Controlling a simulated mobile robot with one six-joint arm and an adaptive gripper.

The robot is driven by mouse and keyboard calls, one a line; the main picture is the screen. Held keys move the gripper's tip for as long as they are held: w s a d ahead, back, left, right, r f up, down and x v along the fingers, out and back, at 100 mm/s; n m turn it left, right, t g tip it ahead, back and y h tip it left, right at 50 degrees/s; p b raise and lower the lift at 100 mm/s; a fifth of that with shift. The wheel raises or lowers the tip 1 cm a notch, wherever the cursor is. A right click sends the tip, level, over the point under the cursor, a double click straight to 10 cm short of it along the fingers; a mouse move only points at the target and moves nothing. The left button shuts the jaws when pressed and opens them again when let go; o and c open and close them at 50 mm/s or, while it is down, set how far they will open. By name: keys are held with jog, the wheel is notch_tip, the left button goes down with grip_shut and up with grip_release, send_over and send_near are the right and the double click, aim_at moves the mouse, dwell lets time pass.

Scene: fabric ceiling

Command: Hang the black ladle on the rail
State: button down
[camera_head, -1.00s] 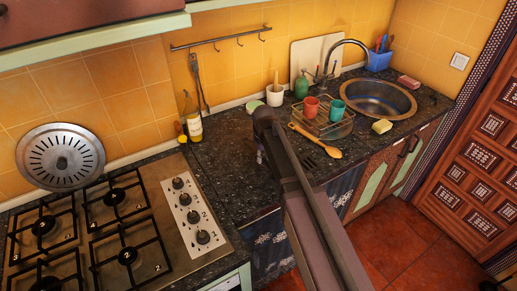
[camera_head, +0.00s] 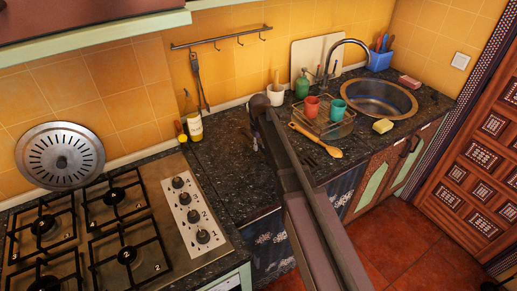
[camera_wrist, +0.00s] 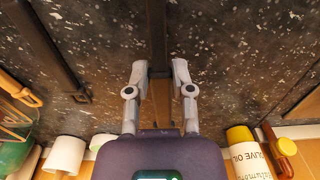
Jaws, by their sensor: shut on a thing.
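My gripper (camera_wrist: 159,75) is shut on a dark, straight handle (camera_wrist: 157,35), which I take to be the black ladle's. The handle runs between both fingers, above or close to the speckled counter; the exact gap is unclear. The ladle's bowl cannot be made out. In the head view my gripper (camera_head: 255,143) is small and partly behind my arm, over the counter between hob and sink. The rail (camera_head: 217,38) is on the yellow tiled wall, behind and above it, with several hooks. A dark utensil (camera_head: 199,82) hangs at its left end.
An oil bottle (camera_head: 194,126) stands beside the hob (camera_head: 165,245). Another dark bar (camera_wrist: 50,50) shows at left in the wrist view.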

aim_at(258, 153)
jog(key=shift+w+a+f+b, duration=0.25)
jog(key=shift+w+f+b, duration=0.55)
jog(key=shift+f+b, duration=0.8)
jog(key=shift+f, duration=0.3)
jog(key=shift+c, duration=2.4)
grip_release()
jog(key=shift+r, duration=0.1)
notch_tip(258, 153, up, 14)
jog(key=p, duration=1.3)
jog(key=shift+s, duration=0.1)
